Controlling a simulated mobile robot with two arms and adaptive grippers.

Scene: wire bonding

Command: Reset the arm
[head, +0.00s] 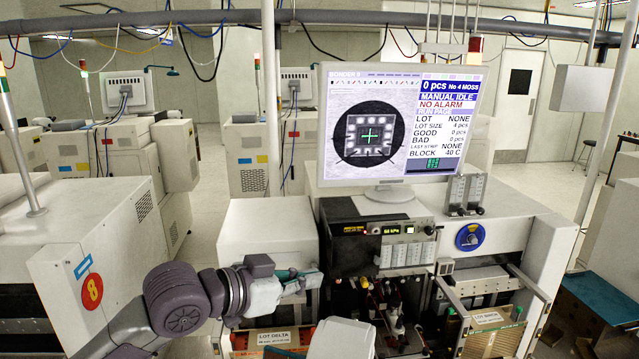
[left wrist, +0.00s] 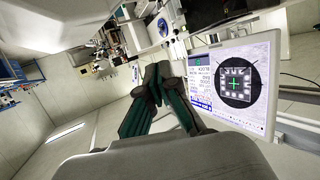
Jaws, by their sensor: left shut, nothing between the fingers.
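My left gripper (head: 312,277) is in front of the machine's white housing, to the left of the control panel. In the left wrist view its dark green fingers (left wrist: 158,78) meet at the tips, shut with nothing between them. My left arm comes in from the lower left of the head view. My right gripper does not show. The wire bonding machine (head: 265,228) stands in front of me. Its monitor (head: 405,125) reads "MANUAL IDLE" and "NO ALARM". The monitor also shows tilted in the left wrist view (left wrist: 272,55).
The bonding work area (head: 395,300), with small mechanisms, is right of my left gripper. A "LOT DELTA" label (head: 273,338) is below the gripper. A brownish rack (head: 492,338) is at the lower right. Another machine (head: 120,240) stands at the left.

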